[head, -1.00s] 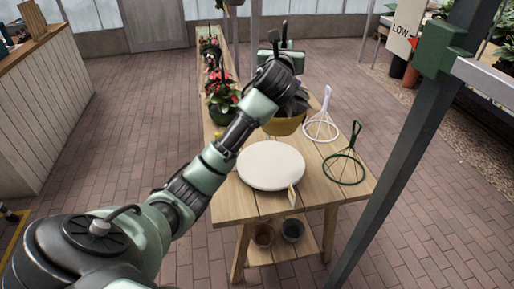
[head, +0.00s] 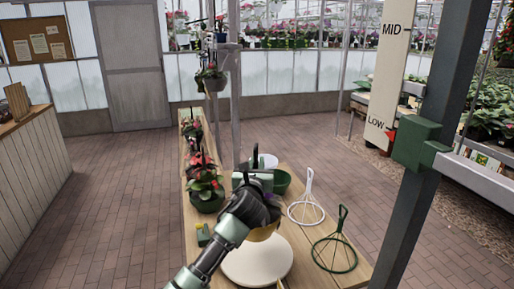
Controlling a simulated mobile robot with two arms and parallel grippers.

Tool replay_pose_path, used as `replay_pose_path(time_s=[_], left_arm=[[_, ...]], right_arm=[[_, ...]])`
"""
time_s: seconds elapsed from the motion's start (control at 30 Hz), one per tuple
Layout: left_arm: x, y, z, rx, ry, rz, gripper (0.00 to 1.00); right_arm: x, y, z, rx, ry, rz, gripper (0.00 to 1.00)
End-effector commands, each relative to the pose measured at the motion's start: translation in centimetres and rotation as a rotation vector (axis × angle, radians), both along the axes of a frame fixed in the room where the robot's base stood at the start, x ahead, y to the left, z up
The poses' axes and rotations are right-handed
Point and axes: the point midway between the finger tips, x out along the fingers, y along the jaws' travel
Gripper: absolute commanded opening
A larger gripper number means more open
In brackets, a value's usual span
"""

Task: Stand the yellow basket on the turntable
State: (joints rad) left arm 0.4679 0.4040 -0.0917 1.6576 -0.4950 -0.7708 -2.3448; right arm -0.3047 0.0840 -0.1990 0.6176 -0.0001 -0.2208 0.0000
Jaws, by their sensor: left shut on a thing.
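The yellow basket (head: 265,234) shows only as a low strip of its side beneath my left gripper (head: 262,205). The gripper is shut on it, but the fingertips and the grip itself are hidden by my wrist. The turntable (head: 257,266), a pale round disc, lies on the wooden table just in front of and below the basket. The basket overlaps the disc's back edge in the picture. I cannot tell whether they touch. My right gripper is out of view.
A potted red-flowered plant (head: 205,186) is on the left. A green pot (head: 282,182) stands behind. A grey post (head: 420,190) rises at right.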

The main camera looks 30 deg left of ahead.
Motion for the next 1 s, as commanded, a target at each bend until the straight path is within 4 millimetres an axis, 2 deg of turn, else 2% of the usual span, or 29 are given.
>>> replay_pose_path(time_s=[0.13, 0.3, 0.47, 0.8, 1.0], left_arm=[[0.0, -0.1, -2.9, 0.000, -0.007, -0.001, 0.00], [0.0, -0.1, -5.2, 0.002, -0.009, -0.002, 0.00], [0.0, 0.0, -6.0, 0.004, -0.012, -0.001, 0.00], [0.1, -0.1, -10.0, 0.001, -0.009, -0.002, 0.00], [0.1, 0.0, -10.2, 0.005, -0.011, -0.002, 0.00]], right_arm=[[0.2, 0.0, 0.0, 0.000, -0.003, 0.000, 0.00], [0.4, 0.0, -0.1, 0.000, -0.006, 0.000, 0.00], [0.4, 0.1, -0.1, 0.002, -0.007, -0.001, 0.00], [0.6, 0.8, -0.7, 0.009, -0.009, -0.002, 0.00], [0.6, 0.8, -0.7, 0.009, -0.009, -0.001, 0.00]])
